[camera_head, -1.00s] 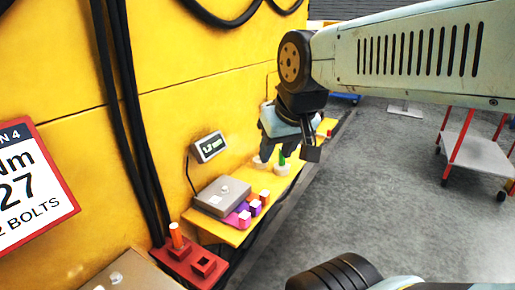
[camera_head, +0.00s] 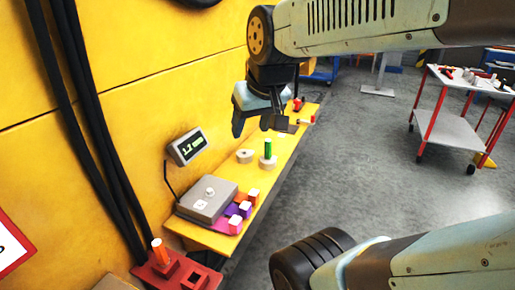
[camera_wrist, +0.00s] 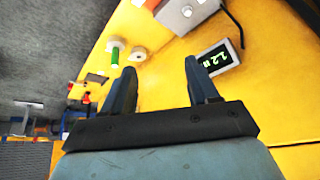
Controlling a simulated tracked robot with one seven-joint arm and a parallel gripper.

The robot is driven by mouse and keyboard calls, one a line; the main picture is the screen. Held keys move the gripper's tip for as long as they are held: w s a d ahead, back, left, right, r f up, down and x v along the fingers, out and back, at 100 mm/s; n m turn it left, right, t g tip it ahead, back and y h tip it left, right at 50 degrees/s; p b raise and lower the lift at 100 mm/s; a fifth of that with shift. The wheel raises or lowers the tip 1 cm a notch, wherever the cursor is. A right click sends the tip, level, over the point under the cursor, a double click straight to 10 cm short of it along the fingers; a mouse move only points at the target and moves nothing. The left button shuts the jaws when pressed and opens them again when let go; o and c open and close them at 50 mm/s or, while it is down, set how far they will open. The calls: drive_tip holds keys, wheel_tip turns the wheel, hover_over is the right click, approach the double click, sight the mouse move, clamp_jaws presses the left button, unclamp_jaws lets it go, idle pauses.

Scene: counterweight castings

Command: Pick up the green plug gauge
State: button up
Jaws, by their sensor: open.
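The green plug gauge (camera_head: 268,148) stands upright on a pale round base on the yellow shelf (camera_head: 285,165). My gripper (camera_head: 256,130) is open and empty, above and a little behind the gauge in the head view. In the wrist view my two fingers (camera_wrist: 160,75) are spread, with only the yellow surface showing between them. A pale ring (camera_head: 245,156) lies just left of the gauge; it shows in the wrist view too (camera_wrist: 138,54).
A grey scale (camera_head: 207,201) with a display (camera_head: 188,146) stands nearer on the shelf, with several small blocks (camera_head: 240,212) beside it. A red socket block (camera_head: 180,272) holds an orange peg. Small red and dark items lie at the shelf's far end. A yellow wall borders the left.

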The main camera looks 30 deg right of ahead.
drive_tip(key=w+d+f, duration=0.4)
drive_tip(key=w+d, duration=0.3)
drive_tip(key=w, duration=0.4)
drive_tip(key=m+g, duration=0.1)
drive_tip(key=m, duration=0.1)
approach(267, 148)
drive_tip(key=shift+h, duration=0.3)
drive_tip(key=shift+w+d+r+x, duration=0.1)
drive_tip(key=shift+w+x, duration=0.05)
drive_tip(key=shift+x, duration=1.8)
drive_tip(key=shift+w+d+r+x, duration=0.1)
drive_tip(key=shift+w+x, duration=0.1)
drive_tip(key=shift+x, duration=1.8)
drive_tip(key=shift+w+d+x, duration=0.1)
drive_tip(key=shift+w+x, duration=0.05)
drive_tip(key=shift+x, duration=1.8)
clamp_jaws()
